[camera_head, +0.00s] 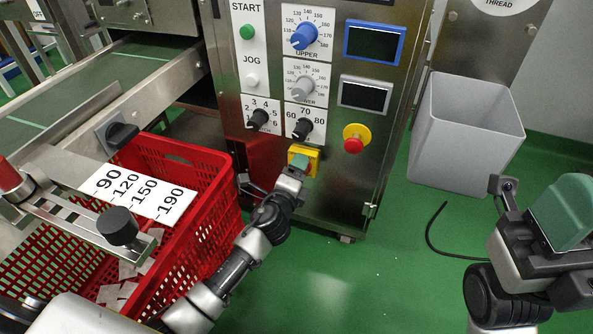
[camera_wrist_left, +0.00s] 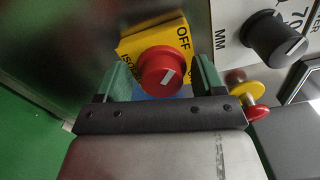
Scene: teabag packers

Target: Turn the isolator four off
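The isolator is a red rotary knob (camera_wrist_left: 161,71) on a yellow plate (camera_wrist_left: 133,42), with OFF printed beside it. A white mark on the knob lies at a slant. In the head view its yellow plate (camera_head: 312,154) shows low on the steel panel, with the knob hidden by my gripper. My left gripper (camera_head: 299,163) is at the isolator. In the left wrist view its green fingers (camera_wrist_left: 162,77) are apart, one on each side of the knob; I cannot tell whether they touch it. My right gripper (camera_head: 560,212) is off at the right, away from the panel, its finger gap unclear.
A red emergency button (camera_head: 354,143) sits to the right of the isolator. Black dials (camera_head: 303,128) are above it. A red crate (camera_head: 205,215) stands left of my left arm, and a grey bin (camera_head: 465,130) stands right of the panel.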

